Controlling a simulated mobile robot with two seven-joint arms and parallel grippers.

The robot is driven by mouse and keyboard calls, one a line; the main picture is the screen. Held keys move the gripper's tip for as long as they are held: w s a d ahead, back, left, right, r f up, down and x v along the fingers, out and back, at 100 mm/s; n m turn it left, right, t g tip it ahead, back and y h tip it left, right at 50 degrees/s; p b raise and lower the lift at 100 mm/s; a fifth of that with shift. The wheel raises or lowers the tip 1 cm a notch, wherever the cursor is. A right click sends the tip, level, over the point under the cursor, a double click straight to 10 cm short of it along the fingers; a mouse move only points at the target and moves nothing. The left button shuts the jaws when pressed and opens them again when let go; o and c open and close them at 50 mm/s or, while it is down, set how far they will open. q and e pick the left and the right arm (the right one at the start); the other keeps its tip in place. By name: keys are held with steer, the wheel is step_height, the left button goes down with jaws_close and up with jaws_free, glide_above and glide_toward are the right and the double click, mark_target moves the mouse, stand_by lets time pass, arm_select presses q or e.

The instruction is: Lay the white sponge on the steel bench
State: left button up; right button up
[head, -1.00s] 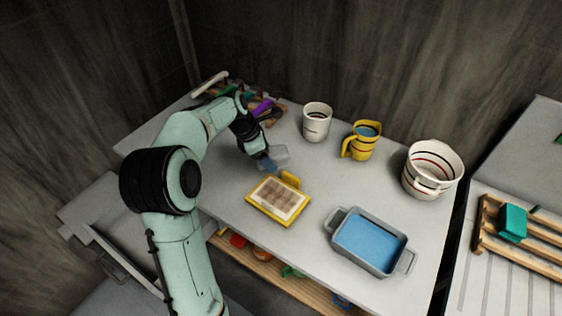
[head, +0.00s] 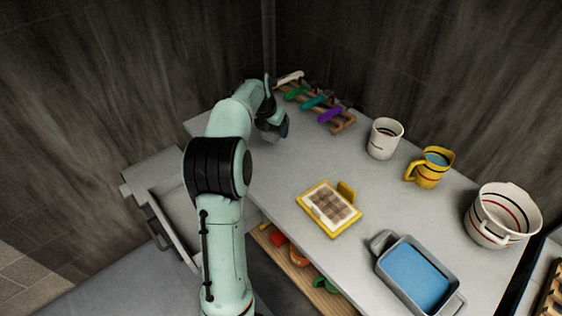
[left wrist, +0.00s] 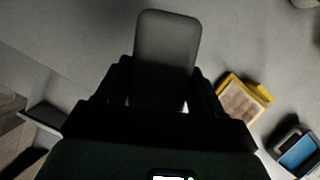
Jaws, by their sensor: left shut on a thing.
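My left gripper (head: 281,131) is at the back left of the grey bench top (head: 275,165), near the tool rack. It is shut on a rounded, flat block that looks like the white sponge, grey in shadow. In the left wrist view the sponge (left wrist: 166,50) juts out between the fingers, over the bench. In the head view the gripper and arm mostly hide it, and its height over the bench is unclear. My right gripper is not in view.
A yellow-framed mosaic panel (head: 329,209) lies mid-bench. A grey tray of blue (head: 415,277), a white cup (head: 384,139), a yellow jug (head: 429,169) and a white bucket (head: 502,216) stand to the right. A rack of coloured-handled tools (head: 343,121) is behind. Bare bench lies left of the panel.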

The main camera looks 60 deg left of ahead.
arm_select(q)
glide_above(276, 164)
steer(key=s, duration=0.1)
step_height(276, 164, down, 8)
steer(key=shift+s+d+f+b, duration=0.1)
steer(key=shift+f+b, duration=0.15)
steer(key=shift+f, duration=0.85)
steer(key=shift+w+d+f+b, duration=0.15)
steer(key=shift+f+b, duration=0.1)
steer(key=shift+f, duration=0.8)
steer(key=shift+s+d+f+b, duration=0.15)
steer(key=shift+f+b, duration=0.1)
steer(key=shift+f, duration=0.85)
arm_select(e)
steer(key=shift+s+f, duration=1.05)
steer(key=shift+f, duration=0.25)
arm_select(q)
steer(key=shift+f, duration=0.15)
steer(key=o, duration=0.9)
steer(key=shift+o, duration=0.2)
steer(key=shift+r, duration=0.25)
steer(key=v, duration=1.2)
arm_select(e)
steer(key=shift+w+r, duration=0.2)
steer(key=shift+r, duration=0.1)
